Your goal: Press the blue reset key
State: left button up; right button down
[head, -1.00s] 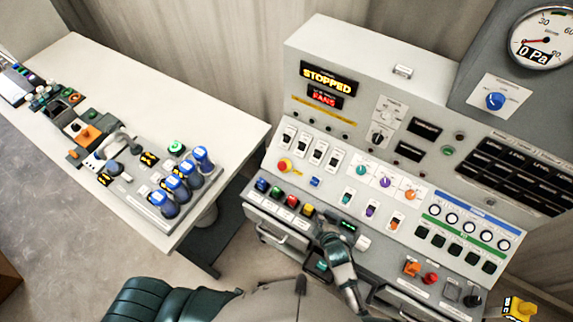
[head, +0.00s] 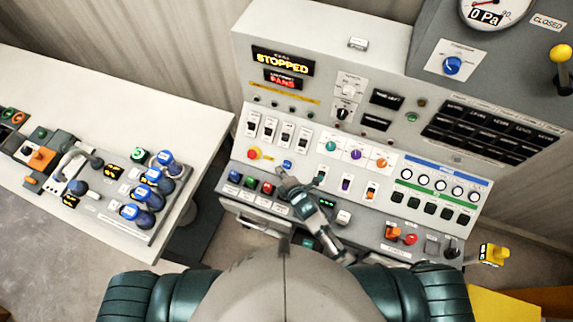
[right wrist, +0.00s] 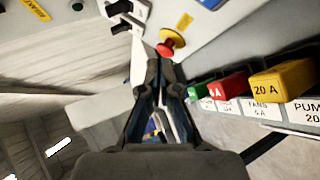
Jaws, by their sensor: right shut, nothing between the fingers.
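A small blue key (head: 287,164) sits on the sloping panel of the grey console, just right of a red and yellow mushroom button (head: 254,153). My right gripper (head: 281,174) is shut and empty, with its tip just below the blue key in the head view; I cannot tell whether they touch. My left gripper is out of view.
Coloured fuse blocks, including a red one (right wrist: 229,87) and a yellow one (right wrist: 283,80), stand close beside the right gripper. A display reads STOPPED (head: 282,62). A white table (head: 120,100) with other controls is at left.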

aim_at(286, 168)
jog(key=w+f+b, duration=0.1)
jog(key=f, duration=0.1)
jog(key=w+d+f+b, duration=0.1)
jog(key=b, duration=0.1)
jog(key=w+f+b, duration=0.2)
jog(key=shift+d+f, duration=0.3)
jog(key=shift+d, duration=0.05)
jog(key=shift+w+d+f+b, duration=0.2)
jog(key=shift+w+f+b, duration=0.15)
jog(key=shift+f+b, duration=0.05)
jog(key=shift+f, duration=0.1)
dwell(0.8)
jog(key=shift+w+d+f, duration=0.1)
jog(key=shift+w+f, duration=0.1)
jog(key=shift+w+d+f+b, duration=0.15)
jog(key=shift+w+f+b, duration=0.1)
jog(key=shift+f+b, duration=0.1)
dwell(0.7)
jog(key=shift+r, duration=0.1)
jog(key=shift+s+a+r+p, duration=0.25)
jog(key=shift+s+r+p, duration=0.3)
jog(key=shift+p, duration=0.4)
